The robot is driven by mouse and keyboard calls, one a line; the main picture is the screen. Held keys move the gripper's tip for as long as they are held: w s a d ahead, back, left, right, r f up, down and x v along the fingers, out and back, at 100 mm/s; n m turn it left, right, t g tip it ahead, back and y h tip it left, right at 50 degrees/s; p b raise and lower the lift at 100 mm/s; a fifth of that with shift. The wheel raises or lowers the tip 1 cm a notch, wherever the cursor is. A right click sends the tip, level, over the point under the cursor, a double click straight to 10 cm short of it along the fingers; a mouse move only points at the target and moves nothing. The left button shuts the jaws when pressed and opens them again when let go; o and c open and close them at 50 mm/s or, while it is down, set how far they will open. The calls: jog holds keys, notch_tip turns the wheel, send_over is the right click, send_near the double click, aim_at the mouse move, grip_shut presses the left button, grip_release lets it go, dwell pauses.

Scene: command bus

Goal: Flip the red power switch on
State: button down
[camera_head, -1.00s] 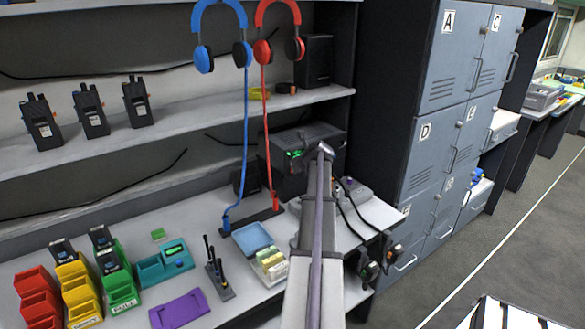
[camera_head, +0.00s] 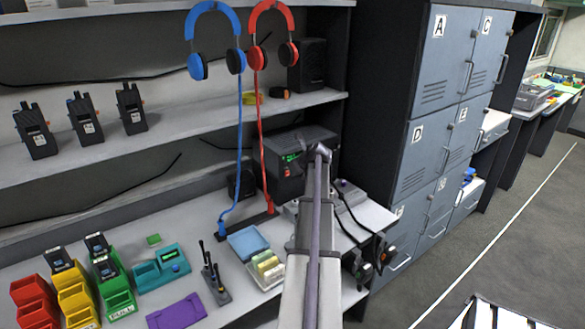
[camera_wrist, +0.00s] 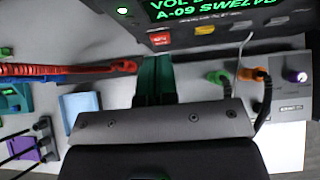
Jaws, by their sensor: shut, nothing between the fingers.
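The red power switch (camera_wrist: 159,39) is on the front of a dark radio unit (camera_wrist: 190,25) with a green lit display, at the top of the wrist view. My gripper (camera_wrist: 155,60) is shut and empty, its dark green fingers just below the red switch in that view. I cannot tell whether the tips touch it. In the head view the radio unit (camera_head: 310,137) stands at the back of the desk, partly hidden by my arm. The switch cannot be made out there, and my fingers are not clear.
Blue (camera_head: 213,40) and red headphones (camera_head: 272,30) hang left of my arm, their cords running down to the desk. A control box with a purple knob (camera_wrist: 297,76) and green and orange plugs (camera_wrist: 253,75) is at right in the wrist view. Grey lockers (camera_head: 440,130) stand at right.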

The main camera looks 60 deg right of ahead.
jog(key=p+v, duration=0.8)
jog(key=v, duration=0.3)
jog(key=shift+d+r, duration=0.25)
jog(key=shift+r, duration=0.1)
jog(key=shift+w, duration=0.15)
